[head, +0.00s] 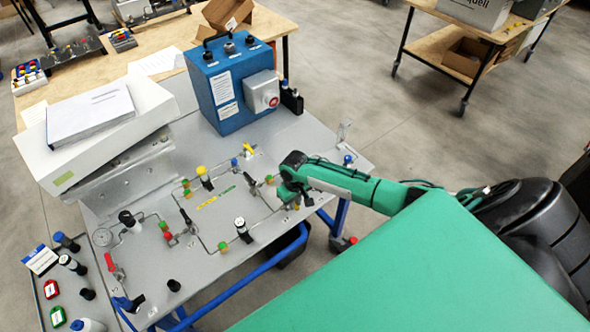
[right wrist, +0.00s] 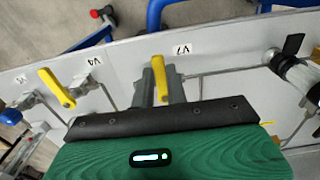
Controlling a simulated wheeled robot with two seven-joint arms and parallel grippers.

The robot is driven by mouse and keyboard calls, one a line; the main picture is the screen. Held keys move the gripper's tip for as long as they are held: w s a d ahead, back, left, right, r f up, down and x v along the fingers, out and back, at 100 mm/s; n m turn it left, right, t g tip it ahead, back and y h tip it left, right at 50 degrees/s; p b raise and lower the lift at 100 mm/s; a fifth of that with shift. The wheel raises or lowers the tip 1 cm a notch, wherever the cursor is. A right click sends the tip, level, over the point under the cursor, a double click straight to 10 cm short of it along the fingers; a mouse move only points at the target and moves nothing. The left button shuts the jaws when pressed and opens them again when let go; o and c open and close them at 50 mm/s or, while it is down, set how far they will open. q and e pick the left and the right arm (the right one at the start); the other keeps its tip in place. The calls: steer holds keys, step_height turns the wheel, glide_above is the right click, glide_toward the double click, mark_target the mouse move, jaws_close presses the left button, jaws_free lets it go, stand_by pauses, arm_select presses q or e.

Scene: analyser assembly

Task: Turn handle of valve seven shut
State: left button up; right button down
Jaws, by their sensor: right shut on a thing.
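Valve seven's yellow handle (right wrist: 161,72) shows in the right wrist view beside the printed label V7 (right wrist: 181,49). It points up the picture, towards the panel's edge. My right gripper (right wrist: 158,82) is shut on this handle, with one grey finger on each side of it. The valve's body is mostly hidden below the gripper's dark edge. In the head view my right gripper (head: 284,192) is down at the panel's right part and hides the handle. My left gripper is not in view.
The grey panel (head: 196,279) carries thin pipes and several valves. A second yellow handle (right wrist: 57,88) lies near label V4 (right wrist: 94,61). A black-handled valve (right wrist: 292,46) stands on the other side. A blue box (head: 229,85) stands at the panel's back.

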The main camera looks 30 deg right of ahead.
steer(key=shift+w+r, duration=0.1)
steer(key=shift+w, duration=0.05)
steer(key=c, duration=1.4)
jaws_free()
step_height(320, 180, up, 14)
steer(key=b, duration=0.4)
